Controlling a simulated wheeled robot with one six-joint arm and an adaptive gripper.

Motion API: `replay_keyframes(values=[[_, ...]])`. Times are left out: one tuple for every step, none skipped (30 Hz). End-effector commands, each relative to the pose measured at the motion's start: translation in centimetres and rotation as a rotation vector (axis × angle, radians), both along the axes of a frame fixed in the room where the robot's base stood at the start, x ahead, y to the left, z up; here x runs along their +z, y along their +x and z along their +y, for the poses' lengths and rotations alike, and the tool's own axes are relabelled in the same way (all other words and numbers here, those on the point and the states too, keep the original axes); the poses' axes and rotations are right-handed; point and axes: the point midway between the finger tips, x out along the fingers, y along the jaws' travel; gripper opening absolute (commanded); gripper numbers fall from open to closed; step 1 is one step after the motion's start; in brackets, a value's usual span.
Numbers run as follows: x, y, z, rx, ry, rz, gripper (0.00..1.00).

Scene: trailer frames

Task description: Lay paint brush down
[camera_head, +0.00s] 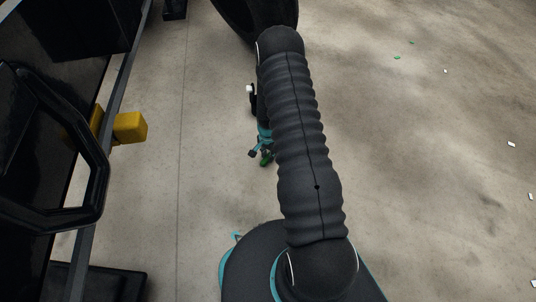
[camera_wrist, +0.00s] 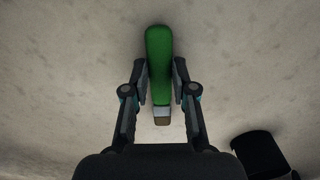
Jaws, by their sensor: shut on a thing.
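The paint brush (camera_wrist: 160,60) has a green handle and shows in the wrist view. My gripper (camera_wrist: 161,78) is shut on its handle, one finger on each side. The brush's metal band and brownish bristle end point toward the bottom of that view, toward my palm. Pale concrete floor lies behind the brush; I cannot tell the height above it. In the head view, my gripper (camera_head: 260,145) shows partly behind my arm, with a small green bit of the brush (camera_head: 266,160) beside it.
A black trailer frame (camera_head: 95,130) with a yellow block (camera_head: 129,127) stands at the left. Small white and green scraps (camera_head: 511,144) lie on the floor at the right. The concrete floor (camera_head: 430,190) there is otherwise open.

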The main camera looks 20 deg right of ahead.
Motion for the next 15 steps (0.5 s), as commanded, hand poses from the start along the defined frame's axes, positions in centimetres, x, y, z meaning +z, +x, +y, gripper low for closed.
replay_keyframes(values=[[-0.1, 0.0, 0.0, 0.0, 0.0, 0.0, 0.0], [-0.15, 0.0, 0.0, 0.0, 0.0, 0.0, 0.0], [-0.18, 0.01, -0.01, 0.0, 0.0, 0.0, 0.29], [-0.16, 0.01, 0.0, 0.0, 0.0, 0.0, 0.36], [-0.16, 0.01, 0.0, 0.0, 0.0, 0.0, 0.44], [-0.16, 0.01, -0.01, 0.0, 0.0, 0.0, 0.54], [-0.16, 0.01, -0.01, 0.0, 0.0, 0.0, 0.55], [-0.16, 0.01, -0.01, 0.0, 0.0, 0.0, 0.55], [-0.16, 0.01, -0.01, 0.0, 0.0, 0.0, 0.55], [-0.16, 0.0, 0.0, 0.0, 0.0, 0.0, 0.55], [-0.15, 0.01, -0.01, 0.0, 0.0, 0.0, 0.55], [-0.15, 0.0, 0.0, 0.0, 0.0, 0.0, 0.55], [-0.15, 0.0, 0.0, 0.0, 0.0, 0.0, 0.55], [-0.15, 0.0, 0.0, 0.0, 0.0, 0.0, 0.55], [-0.11, 0.0, 0.0, 0.0, 0.0, 0.0, 0.55]])
